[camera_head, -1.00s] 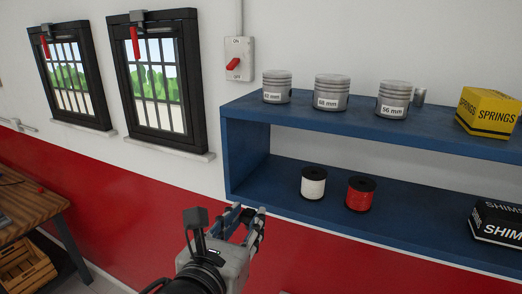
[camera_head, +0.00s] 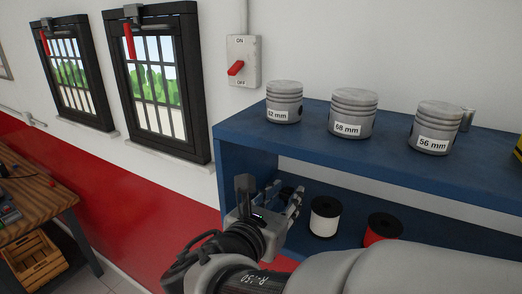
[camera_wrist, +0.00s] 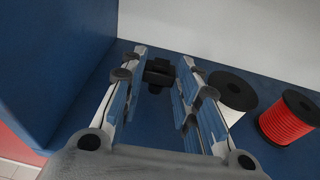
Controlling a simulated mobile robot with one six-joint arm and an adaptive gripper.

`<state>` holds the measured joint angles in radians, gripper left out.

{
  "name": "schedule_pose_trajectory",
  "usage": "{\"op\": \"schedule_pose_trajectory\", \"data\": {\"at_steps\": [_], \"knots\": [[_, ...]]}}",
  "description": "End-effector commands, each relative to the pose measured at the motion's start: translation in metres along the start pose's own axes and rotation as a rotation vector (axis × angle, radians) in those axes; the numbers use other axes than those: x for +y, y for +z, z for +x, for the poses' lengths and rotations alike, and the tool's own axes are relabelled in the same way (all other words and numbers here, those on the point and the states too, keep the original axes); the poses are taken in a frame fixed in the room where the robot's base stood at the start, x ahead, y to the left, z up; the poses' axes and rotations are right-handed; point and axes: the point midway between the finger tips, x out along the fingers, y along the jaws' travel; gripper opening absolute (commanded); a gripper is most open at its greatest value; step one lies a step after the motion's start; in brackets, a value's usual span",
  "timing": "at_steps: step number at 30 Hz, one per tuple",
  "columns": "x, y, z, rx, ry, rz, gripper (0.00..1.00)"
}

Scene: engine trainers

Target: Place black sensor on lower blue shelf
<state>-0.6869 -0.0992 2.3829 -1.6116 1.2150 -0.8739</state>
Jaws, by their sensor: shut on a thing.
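The black sensor (camera_wrist: 158,72) is a small dark piece between the fingertips of my gripper (camera_wrist: 164,60) in the wrist view. The fingers are closed on it. It is at or just above the lower blue shelf (camera_wrist: 155,120); I cannot tell whether it touches. In the head view my gripper (camera_head: 284,192) reaches into the left end of the lower blue shelf (camera_head: 350,225), and the sensor (camera_head: 287,193) shows only as a dark patch at the fingers.
A white spool (camera_head: 325,217) and a red spool (camera_head: 382,230) stand right of my gripper. The shelf's blue left side wall (camera_wrist: 50,60) is close on the left. Pistons (camera_head: 352,113) stand on the upper board (camera_head: 310,135) overhead.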

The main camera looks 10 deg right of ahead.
Motion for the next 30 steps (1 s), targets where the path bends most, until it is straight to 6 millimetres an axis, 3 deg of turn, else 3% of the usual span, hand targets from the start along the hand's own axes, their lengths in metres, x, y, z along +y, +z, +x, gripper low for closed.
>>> {"op": "schedule_pose_trajectory", "data": {"at_steps": [1,6,14,20,24,30], "knots": [[-0.003,0.004,0.015,0.001,-0.01,-0.002,0.06],[-0.001,0.011,0.053,0.001,-0.006,-0.002,0.06],[0.0,0.016,0.077,0.001,-0.001,-0.001,0.06],[-0.001,0.022,0.109,0.001,-0.004,-0.002,0.06],[0.001,0.006,0.109,0.003,0.001,-0.004,0.06],[0.001,0.006,0.108,0.001,0.002,-0.001,0.06]]}}
